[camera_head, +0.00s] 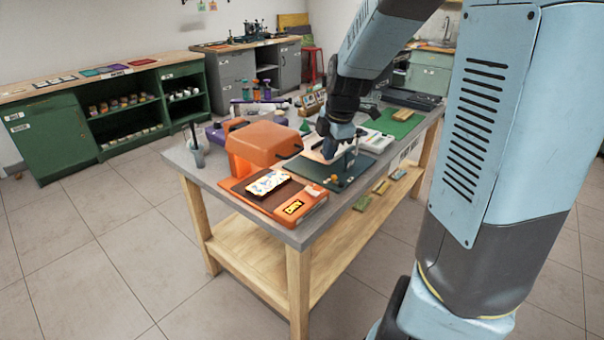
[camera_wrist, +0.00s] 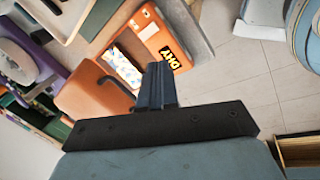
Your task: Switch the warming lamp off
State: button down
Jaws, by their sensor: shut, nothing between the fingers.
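The orange warming lamp (camera_head: 263,143) stands at the near left corner of the workbench, and its hood overhangs a base. On the base lies a dark plate with a white, blue and yellow patterned piece (camera_head: 267,182). I cannot make out the switch.
A dark green mat (camera_head: 345,172) with small items lies right of the lamp, below my gripper. A cup with tools (camera_head: 196,155) stands at the bench's left edge. Purple items, a spray bottle and a green board (camera_head: 398,121) lie farther back. The floor in front is clear.

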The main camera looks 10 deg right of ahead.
aim_at(311, 188)
jog(key=w+n, duration=0.1)
jog(key=n, duration=0.1)
jog(key=w+d+f+n+y, duration=0.1)
jog(key=w, duration=0.1)
jog(key=w+f+n+y, duration=0.1)
jog(key=w+n, duration=0.1)
jog(key=shift+w+d+f+n, duration=0.1)
jog(key=shift+d+f+n, duration=0.1)
jog(key=shift+f+n, duration=0.1)
jog(key=shift+f, duration=0.1)
jog(key=shift+w+x, duration=0.15)
jog(key=shift+x, duration=3.3)
jog(key=shift+w+x, duration=0.15)
jog(key=shift+x, duration=3.3)
